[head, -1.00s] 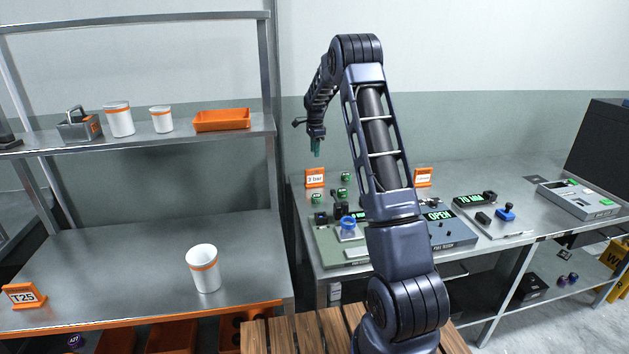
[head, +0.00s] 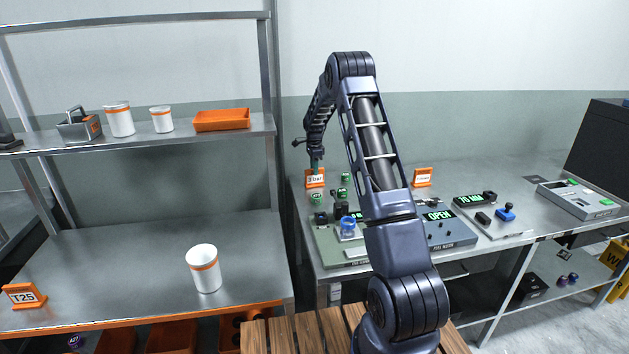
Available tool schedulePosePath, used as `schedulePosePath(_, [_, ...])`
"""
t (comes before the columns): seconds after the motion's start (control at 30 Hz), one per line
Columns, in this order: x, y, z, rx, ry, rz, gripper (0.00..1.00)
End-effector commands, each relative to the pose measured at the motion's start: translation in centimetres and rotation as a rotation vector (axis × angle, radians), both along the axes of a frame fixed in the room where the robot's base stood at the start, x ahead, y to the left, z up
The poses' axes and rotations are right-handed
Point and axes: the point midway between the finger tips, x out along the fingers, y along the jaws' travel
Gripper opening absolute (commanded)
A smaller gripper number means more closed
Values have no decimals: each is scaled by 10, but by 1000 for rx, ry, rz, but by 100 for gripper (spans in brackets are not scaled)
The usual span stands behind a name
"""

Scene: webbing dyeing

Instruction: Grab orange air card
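An orange card with a white label reading something like "2 bar" (head: 315,181) stands upright at the back left of the right-hand steel table. My gripper (head: 316,168) hangs down from above, its teal fingertips right in front of or at the card's upper edge. The fingers are small and overlap the card in this view, so I cannot tell whether they touch it or how far apart they are. A second orange card (head: 422,177) stands further right, partly beside my arm.
Green-topped knobs (head: 317,198) and a panel with a blue cup-like part (head: 347,224) stand close to the card. A blue-grey control box reading "OPEN" (head: 451,232) is right of my arm. A steel shelf (head: 150,255) with a white cup (head: 204,268) is at left.

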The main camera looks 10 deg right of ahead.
Motion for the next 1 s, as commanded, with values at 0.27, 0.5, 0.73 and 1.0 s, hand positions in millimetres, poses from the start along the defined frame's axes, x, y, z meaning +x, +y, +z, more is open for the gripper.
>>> schedulePosePath(0.27, [-1,-1,-34,0,2,0,38])
schedulePosePath(0.5, [-1,-1,-35,0,1,0,34])
schedulePosePath(0.73, [-1,-1,-34,0,1,-1,0])
schedulePosePath(1.0, [-1,-1,-33,0,0,-1,0])
